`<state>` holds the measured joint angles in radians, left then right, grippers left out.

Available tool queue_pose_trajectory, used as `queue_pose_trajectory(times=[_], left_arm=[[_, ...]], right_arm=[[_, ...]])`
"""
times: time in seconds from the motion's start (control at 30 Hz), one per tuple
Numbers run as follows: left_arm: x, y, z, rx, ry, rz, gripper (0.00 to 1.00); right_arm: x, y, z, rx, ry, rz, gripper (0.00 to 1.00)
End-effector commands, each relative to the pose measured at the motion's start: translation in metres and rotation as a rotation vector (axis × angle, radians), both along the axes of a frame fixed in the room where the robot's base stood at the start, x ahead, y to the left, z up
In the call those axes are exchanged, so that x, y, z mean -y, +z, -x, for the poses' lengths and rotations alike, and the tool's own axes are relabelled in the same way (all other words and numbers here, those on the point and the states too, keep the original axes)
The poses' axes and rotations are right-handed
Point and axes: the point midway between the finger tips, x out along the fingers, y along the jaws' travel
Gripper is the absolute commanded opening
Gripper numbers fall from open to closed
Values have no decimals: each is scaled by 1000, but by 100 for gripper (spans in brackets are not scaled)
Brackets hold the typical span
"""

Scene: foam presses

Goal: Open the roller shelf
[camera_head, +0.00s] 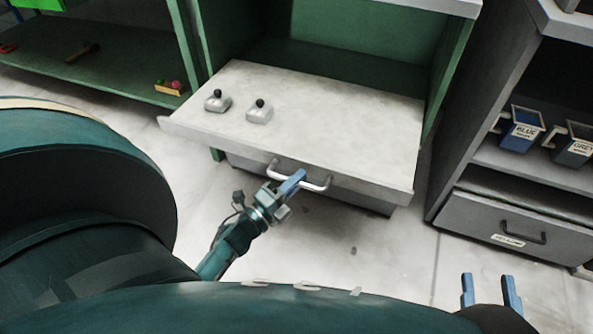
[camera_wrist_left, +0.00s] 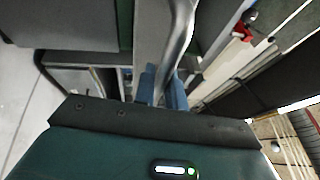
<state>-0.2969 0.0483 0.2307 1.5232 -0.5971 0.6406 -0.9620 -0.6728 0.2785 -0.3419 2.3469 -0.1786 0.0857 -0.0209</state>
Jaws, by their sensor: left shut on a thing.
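The roller shelf (camera_head: 330,120) is a pale grey board that sticks out from the front of a green cabinet. A curved metal handle (camera_head: 315,187) sits below its front edge. My left gripper (camera_head: 292,182) is at this handle, with its blue fingers shut on the bar. In the left wrist view the bar of the handle (camera_wrist_left: 181,40) runs down between the blue fingers (camera_wrist_left: 163,88). My right gripper (camera_head: 492,290) is at the lower right, its two blue fingers apart, empty and away from the shelf.
Two small grey blocks with black knobs (camera_head: 217,101) (camera_head: 259,111) stand on the board. At right, a grey cabinet holds a blue bin (camera_head: 520,130) and a grey bin (camera_head: 572,148) above a drawer (camera_head: 515,232). A green shelf (camera_head: 90,65) is at left. The floor in front is clear.

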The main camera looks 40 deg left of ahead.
Motion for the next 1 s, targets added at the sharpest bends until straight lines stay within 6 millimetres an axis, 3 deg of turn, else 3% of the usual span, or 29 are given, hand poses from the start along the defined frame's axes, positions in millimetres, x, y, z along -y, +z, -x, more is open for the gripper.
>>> queue_pose_trajectory(times=[0.07,0.1,0.33,0.67,0.77,1.0], left_arm=[[0,0,0,-1,0,0,0],[0,0,0,-1,0,0,15],[0,0,0,-1,0,0,34],[-1,-1,5,-2,1,1,34],[-3,-3,19,-4,1,1,34],[-12,-12,71,-6,2,1,34]], right_arm=[[0,0,0,0,0,0,36],[0,0,0,0,-1,0,36],[0,1,-1,3,-1,-1,36],[0,5,-3,13,-1,0,36],[0,7,-3,16,-1,5,36],[1,7,-2,17,-2,24,36]])
